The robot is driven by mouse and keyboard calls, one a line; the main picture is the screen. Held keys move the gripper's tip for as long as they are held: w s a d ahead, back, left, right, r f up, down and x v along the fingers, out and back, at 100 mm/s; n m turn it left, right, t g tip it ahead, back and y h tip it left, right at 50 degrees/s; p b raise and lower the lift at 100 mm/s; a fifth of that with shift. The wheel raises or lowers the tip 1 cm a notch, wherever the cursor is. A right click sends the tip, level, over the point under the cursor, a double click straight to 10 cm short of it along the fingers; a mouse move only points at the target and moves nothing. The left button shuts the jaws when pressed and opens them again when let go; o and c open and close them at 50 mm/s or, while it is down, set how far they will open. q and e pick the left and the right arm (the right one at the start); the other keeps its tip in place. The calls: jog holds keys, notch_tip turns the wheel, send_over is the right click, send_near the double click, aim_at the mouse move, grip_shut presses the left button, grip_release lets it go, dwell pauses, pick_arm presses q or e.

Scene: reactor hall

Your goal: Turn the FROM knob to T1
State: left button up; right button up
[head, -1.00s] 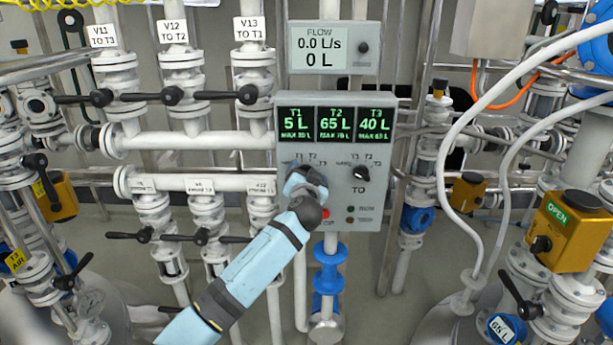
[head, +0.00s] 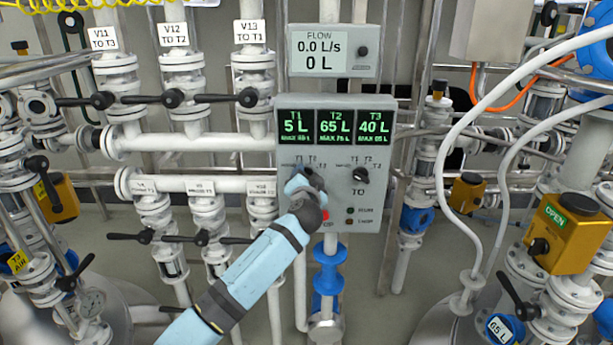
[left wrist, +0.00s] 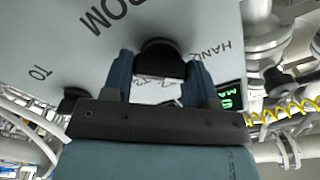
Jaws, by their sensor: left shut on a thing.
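The grey control panel (head: 388,215) stands in the middle of the head view. Its T1, T2 and T3 displays read 5 L, 65 L and 40 L. My left gripper (head: 306,177) is at the panel's left knob, the FROM knob (left wrist: 160,58). In the left wrist view the two blue fingers of my left gripper (left wrist: 160,76) lie on either side of this dark knob, shut on it. My gripper hides much of the knob and its labels in the head view, so its exact setting is unclear. My right gripper is not in view.
The TO knob (head: 360,175) sits to the right on the same panel. A flow meter (head: 333,50) above reads 0.0 L/s and 0 L. Valves with black handles (head: 172,97) and white pipes crowd the left. A yellow box (head: 566,232) marked OPEN is at right.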

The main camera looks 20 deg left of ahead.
pick_arm(q)
jog(key=shift+m+p, duration=0.6)
jog(key=shift+m, duration=0.6)
jog(key=shift+m+p, duration=0.7)
jog(key=shift+m, duration=0.9)
jog(key=o, duration=0.9)
jog(key=shift+f, duration=0.1)
